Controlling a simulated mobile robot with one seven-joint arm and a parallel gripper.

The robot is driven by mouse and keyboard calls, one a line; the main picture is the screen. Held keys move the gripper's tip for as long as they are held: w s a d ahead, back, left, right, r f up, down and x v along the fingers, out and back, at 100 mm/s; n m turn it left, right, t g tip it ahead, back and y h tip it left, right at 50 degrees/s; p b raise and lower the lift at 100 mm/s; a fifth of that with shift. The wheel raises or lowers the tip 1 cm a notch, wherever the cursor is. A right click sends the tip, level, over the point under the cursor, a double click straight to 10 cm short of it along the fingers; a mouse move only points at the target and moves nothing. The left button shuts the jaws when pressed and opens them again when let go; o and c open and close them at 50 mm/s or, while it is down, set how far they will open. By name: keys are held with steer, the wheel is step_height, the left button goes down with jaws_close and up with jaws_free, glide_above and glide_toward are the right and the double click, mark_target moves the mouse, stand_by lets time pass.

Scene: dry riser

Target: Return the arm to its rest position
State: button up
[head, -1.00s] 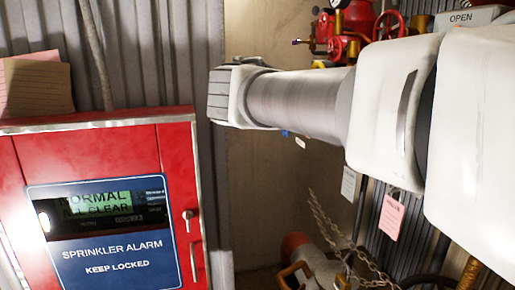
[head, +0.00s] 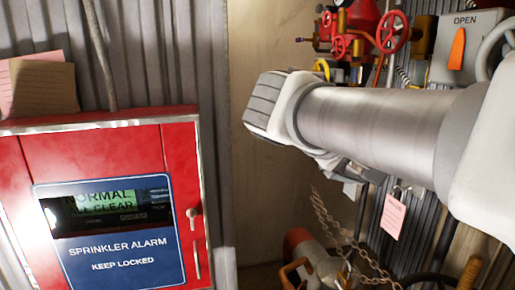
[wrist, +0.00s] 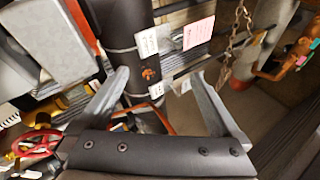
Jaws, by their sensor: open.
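My arm (head: 370,125) reaches in from the right in the head view, its rounded grey elbow-like end pointing left toward the red alarm cabinet. In the head view my gripper is mostly hidden behind the arm. In the wrist view my gripper (wrist: 158,75) shows two grey fingers spread apart, with nothing held between them. Beyond the fingers is a dark upright cylinder (wrist: 124,30) with white tags and a pink tag (wrist: 199,33). I cannot tell whether the fingers touch anything.
The red sprinkler alarm cabinet (head: 180,150) stands at left. Red valves with handwheels (head: 355,35) and a grey OPEN box (head: 460,65) are at upper right. A chain (head: 335,232) and pipe fittings (head: 312,262) lie below the arm. A bare beige wall (head: 255,210) shows between.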

steer(key=s+a+f+m+y, duration=0.1)
steer(key=s+a+f+y, duration=0.2)
steer(key=s+f+y, duration=0.2)
steer(key=s+a+f+m+y+p, duration=0.1)
steer(key=s+a+f+y, duration=0.3)
steer(key=s+f, duration=0.3)
step_height(320, 180, down, 5)
steer(key=shift+s+a+r+g+y+p, duration=0.1)
steer(key=shift+s+a+g+y+p, duration=0.25)
steer(key=shift+y, duration=0.55)
